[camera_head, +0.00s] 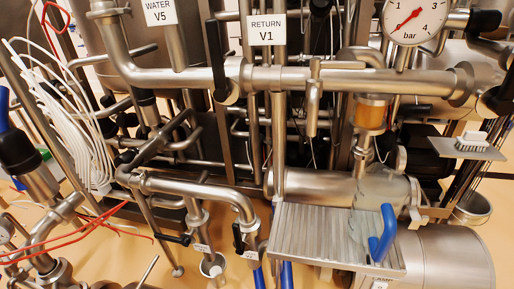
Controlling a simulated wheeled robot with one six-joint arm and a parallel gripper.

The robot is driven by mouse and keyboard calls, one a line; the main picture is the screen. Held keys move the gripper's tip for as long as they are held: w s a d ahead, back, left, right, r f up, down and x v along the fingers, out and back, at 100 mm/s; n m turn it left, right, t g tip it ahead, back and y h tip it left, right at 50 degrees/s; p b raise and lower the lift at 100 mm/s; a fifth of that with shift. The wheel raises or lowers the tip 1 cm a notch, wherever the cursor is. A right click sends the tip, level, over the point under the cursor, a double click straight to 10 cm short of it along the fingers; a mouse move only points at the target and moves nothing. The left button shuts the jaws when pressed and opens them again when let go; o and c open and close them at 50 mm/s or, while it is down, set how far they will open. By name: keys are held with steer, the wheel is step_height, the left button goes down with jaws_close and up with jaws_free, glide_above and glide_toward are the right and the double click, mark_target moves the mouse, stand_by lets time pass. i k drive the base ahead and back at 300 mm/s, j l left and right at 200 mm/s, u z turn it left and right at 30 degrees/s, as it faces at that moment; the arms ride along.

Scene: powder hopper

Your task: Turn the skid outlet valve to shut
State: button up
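I cannot tell which valve is the skid outlet valve, since no readable label says outlet. A black lever (216,62) hangs upright on the horizontal pipe, left of the sign reading RETURN V1 (266,29). Lower down, a black lever (173,238) lies nearly level beside a small tag (202,248) too small to read. Another black lever (238,240) stands nearly upright beside a second small tag (250,255), also unreadable. A sign reading WATER V5 (161,11) is at the top. My gripper cannot be made out in this view.
A metal shelf (325,235) with a blue handle-like object (382,234) stands at the lower right. A pressure gauge (416,18), an amber sight glass (370,112) and a brush (471,141) are at right. White hoses (85,140) and red cables (95,222) run at left.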

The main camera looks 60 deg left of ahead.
mark_target(240, 248)
steer(key=u, duration=0.4)
steer(key=i+u, duration=0.1)
steer(key=u, duration=0.3)
steer(key=l+u, duration=0.1)
steer(key=u, duration=0.35)
steer(key=i+l+u, duration=0.1)
steer(key=u, duration=0.3)
steer(key=i+l+u, duration=0.25)
steer(key=k+l, duration=0.05)
steer(key=k, duration=0.05)
